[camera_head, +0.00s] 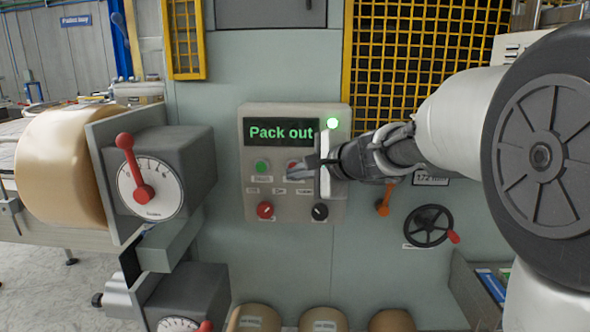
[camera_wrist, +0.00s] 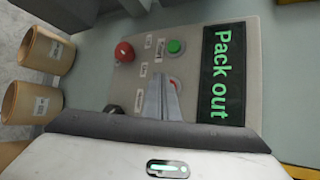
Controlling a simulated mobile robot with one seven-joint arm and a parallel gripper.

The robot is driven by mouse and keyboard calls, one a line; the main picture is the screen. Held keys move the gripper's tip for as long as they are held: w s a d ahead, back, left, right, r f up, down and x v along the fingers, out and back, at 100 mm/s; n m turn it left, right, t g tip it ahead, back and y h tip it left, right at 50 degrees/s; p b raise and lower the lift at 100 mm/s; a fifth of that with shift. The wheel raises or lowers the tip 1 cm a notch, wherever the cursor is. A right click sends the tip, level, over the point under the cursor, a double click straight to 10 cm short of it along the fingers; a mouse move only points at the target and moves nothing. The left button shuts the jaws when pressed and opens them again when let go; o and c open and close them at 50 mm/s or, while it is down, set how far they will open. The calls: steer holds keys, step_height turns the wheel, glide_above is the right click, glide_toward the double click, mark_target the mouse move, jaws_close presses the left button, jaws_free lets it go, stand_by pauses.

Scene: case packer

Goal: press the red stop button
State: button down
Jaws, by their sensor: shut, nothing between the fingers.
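The red stop button (camera_head: 292,163) is on the grey control panel (camera_head: 249,140), right of the green button (camera_head: 261,167) and under the display. My gripper (camera_head: 290,172) is shut and empty, with its fingertips in front of the panel and overlapping the lower part of the red button. In the wrist view the shut fingertips (camera_wrist: 160,77) cover most of the red button, and a small red part (camera_wrist: 175,82) shows beside them. The green button (camera_wrist: 175,46) is clear there. I cannot tell whether the fingertips touch the red button.
A red knob (camera_head: 265,210) and a black knob (camera_head: 319,212) sit low on the panel. A red-handled dial box (camera_head: 190,150) juts out at left. A handwheel (camera_head: 428,226) is at right.

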steer(key=shift+w, duration=0.1)
stand_by(0.7)
steer(key=shift+w, duration=0.35)
steer(key=shift+w, duration=0.45)
stand_by(0.7)
steer(key=shift+s, duration=0.15)
steer(key=shift+s+b, duration=0.5)
steer(key=shift+s, duration=0.25)
steer(key=shift+s+a+b, duration=0.1)
steer(key=shift+s+b, duration=0.7)
steer(key=shift+s, duration=1.7)
